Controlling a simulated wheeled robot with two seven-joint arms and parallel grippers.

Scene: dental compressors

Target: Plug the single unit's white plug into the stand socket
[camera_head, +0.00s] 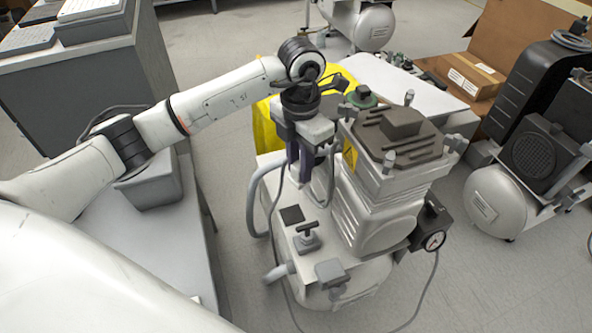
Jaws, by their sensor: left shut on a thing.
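My left gripper (306,158) points down just left of the unit's top and is shut. A thin grey cord (271,215) runs down from the gripper past the unit's front. What the fingers hold is mostly hidden; the cord suggests the plug, but its white body cannot be made out. I cannot pick out the stand socket with certainty. My right gripper is not in view.
A yellow item (267,130) stands behind the gripper. A grey bin (150,185) sits on a pale table (165,245) at left. A pale surface (400,85) and a cardboard box (530,35) are behind. Another compressor (495,200) stands at right. Floor shows between the table and the unit.

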